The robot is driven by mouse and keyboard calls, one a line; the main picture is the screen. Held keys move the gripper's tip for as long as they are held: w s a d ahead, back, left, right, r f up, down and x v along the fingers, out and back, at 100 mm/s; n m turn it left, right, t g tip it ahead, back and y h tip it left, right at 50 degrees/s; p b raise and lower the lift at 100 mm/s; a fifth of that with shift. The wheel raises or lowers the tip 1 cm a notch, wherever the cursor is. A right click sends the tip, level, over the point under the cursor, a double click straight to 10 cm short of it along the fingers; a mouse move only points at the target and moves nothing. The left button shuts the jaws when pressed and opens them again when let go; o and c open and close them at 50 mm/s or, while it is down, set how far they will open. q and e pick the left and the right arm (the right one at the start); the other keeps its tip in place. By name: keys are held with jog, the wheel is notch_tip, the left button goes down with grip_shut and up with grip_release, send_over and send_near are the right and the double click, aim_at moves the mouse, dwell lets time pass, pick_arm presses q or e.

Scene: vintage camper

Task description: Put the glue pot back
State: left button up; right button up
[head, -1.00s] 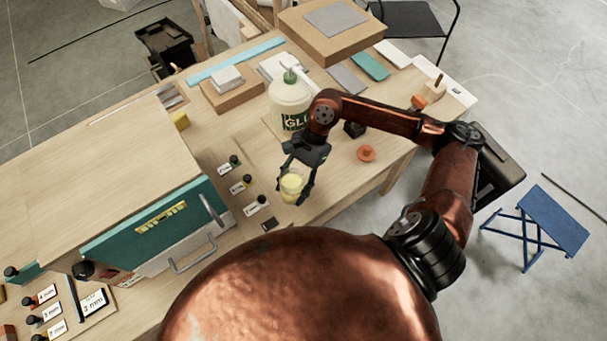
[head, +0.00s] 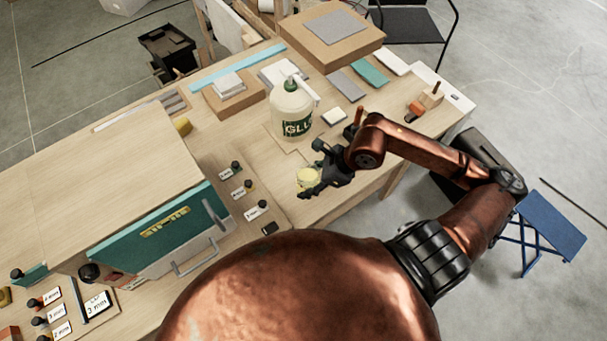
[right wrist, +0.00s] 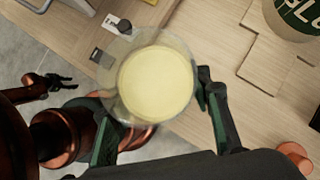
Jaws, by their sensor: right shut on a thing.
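A small clear pot of pale yellow glue (head: 308,180) is between the fingers of my right gripper (head: 316,184), near the table's front edge. In the right wrist view the glue pot (right wrist: 155,82) is seen from above, open-topped, with a finger on each side. My right gripper is shut on it. I cannot tell whether its base touches the table. A dark gripper, apparently my left one (right wrist: 62,83), shows small at the left of the right wrist view; its jaw state is unclear. It is not in the head view.
A large white glue bottle (head: 292,112) stands behind the pot by thin wooden boards (right wrist: 262,66). An orange round piece (right wrist: 294,156) is at the lower right of the wrist view. Labelled cards with dark knobs (head: 243,190) and a teal-fronted cabinet (head: 160,225) are to the left.

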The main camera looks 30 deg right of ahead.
aim_at(305, 173)
jog(key=w, duration=0.1)
jog(key=w+d+f, duration=0.1)
jog(key=w, duration=0.2)
jog(key=shift+d+f+p, duration=0.3)
jog(key=shift+f+p, duration=0.05)
jog(key=w+f, duration=0.1)
jog(key=f, duration=0.1)
jog(key=w+d+f, duration=0.1)
jog(key=w+f, duration=0.2)
jog(key=shift+d+f, duration=0.35)
notch_tip(305, 173, down, 3)
jog(key=shift+p, duration=0.75)
jog(key=shift+f, duration=0.3)
jog(key=o, duration=1.4)
jog(key=shift+r, duration=0.2)
jog(key=shift+b+v, duration=0.95)
jog(key=shift+v, duration=5.1)
